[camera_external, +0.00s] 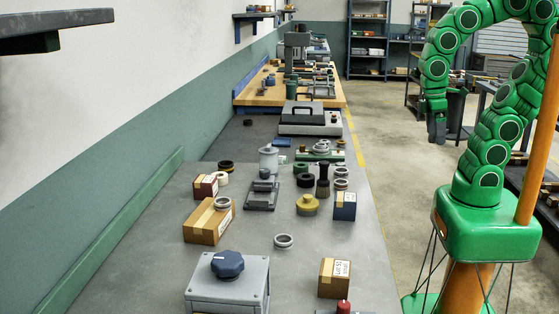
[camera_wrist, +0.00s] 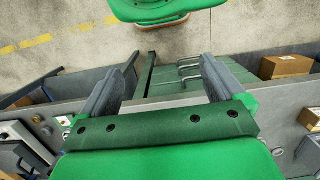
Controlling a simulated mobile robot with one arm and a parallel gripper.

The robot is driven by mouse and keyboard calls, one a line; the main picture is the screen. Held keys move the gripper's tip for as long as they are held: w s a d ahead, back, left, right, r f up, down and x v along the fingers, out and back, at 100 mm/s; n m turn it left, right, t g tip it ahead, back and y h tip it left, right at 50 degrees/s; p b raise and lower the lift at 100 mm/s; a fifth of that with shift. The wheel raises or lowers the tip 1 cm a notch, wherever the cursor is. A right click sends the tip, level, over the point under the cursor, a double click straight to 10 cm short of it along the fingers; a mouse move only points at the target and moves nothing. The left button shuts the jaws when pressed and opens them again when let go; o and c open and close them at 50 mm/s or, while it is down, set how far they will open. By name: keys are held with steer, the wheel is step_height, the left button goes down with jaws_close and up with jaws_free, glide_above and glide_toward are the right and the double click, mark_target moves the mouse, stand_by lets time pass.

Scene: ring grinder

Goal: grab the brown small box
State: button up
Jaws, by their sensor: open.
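A small brown cardboard box (camera_external: 340,278) with a white label stands on the grey workbench (camera_external: 285,200) at the near right in the external view. A larger, longer brown box (camera_external: 208,220) lies further left on the same bench, with a grey ring on top. My gripper (camera_external: 436,132) hangs in the air to the right of the bench, well apart from both boxes. In the wrist view my gripper (camera_wrist: 166,62) is open, with nothing between its fingers. A brown box (camera_wrist: 286,66) shows at the right edge there; I cannot tell which box it is.
A grey box with a blue knob (camera_external: 228,278) stands left of the small box. Floor (camera_external: 385,170) is clear between bench and arm.

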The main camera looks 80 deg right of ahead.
steer(key=w+a+m+y, duration=0.2)
steer(key=w+a+y, duration=0.3)
steer(key=a, duration=0.6)
steer(key=w+a+m+y, duration=0.25)
steer(key=w+a, duration=0.45)
steer(key=a, duration=0.5)
steer(key=w+a+m+y, duration=0.2)
steer(key=w+a+y, duration=0.35)
steer(key=a, duration=0.55)
steer(key=w+a+f+m+t+y, duration=0.1)
steer(key=w+a+f+m, duration=0.3)
steer(key=w+a+m, duration=0.3)
steer(key=m+t, duration=0.2)
steer(key=m, duration=0.4)
glide_toward(333, 288)
steer(key=shift+s+a+r+n, duration=0.25)
steer(key=shift+s+a+r, duration=0.05)
steer(key=shift+a+r, duration=0.2)
steer(key=shift+w+a+f+h, duration=0.15)
steer(key=shift+f+h, duration=0.15)
steer(key=shift+f, duration=0.05)
steer(key=shift+x, duration=3)
steer(key=shift+w+a+f, duration=0.2)
steer(key=shift+a+f, duration=0.2)
steer(key=shift+a, duration=0.2)
